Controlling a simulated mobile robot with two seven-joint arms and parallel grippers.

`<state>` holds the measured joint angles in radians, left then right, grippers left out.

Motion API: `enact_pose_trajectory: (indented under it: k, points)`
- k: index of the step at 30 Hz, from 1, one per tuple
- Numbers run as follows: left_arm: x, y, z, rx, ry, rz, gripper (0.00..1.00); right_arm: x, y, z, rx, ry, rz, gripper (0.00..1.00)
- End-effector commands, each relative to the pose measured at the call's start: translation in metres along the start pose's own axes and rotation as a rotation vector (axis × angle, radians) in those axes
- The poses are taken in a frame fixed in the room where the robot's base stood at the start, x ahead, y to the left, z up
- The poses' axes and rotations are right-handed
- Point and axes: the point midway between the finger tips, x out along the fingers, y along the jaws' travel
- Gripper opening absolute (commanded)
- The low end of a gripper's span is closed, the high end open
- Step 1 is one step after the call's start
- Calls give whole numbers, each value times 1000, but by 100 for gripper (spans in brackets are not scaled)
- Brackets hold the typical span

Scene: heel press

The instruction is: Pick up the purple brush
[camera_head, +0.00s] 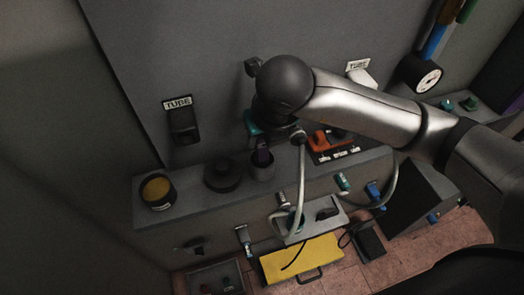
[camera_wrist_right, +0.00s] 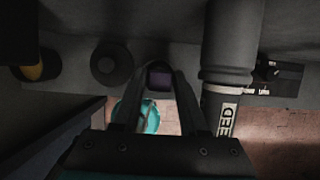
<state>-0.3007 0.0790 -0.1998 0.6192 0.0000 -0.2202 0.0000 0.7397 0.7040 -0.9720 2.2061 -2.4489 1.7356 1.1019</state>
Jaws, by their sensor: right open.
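The purple brush (camera_head: 262,156) stands in a small grey cup (camera_head: 262,172) on the grey ledge, with only its upper part showing. My right gripper (camera_head: 264,142) is open and points down just above the brush, partly hidden by my own arm. In the right wrist view the purple brush (camera_wrist_right: 160,78) shows between the two fingertips, with a finger on each side. I cannot tell whether either finger touches it. My left gripper is in neither view.
A dark round knob (camera_head: 222,175) and a yellow-topped can (camera_head: 157,190) stand left of the cup on the ledge. An orange-and-black item (camera_head: 330,140) lies to its right. A hanging cable (camera_head: 301,180) passes close by. A yellow case (camera_head: 300,260) lies below.

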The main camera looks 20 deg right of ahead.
Motion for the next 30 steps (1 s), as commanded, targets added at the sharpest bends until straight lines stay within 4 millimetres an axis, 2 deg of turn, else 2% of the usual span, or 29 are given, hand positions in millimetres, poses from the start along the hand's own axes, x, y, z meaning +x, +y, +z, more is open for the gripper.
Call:
enact_pose_trajectory:
  k: [3,10,21,30]
  points:
    - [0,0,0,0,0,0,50,10,0,0,-1,0,1,42]
    - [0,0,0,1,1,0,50,11,0,0,-1,-1,2,42]
    - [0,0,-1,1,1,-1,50,10,0,0,-1,-1,2,1]
    - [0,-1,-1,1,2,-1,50,10,0,0,0,-2,2,0]
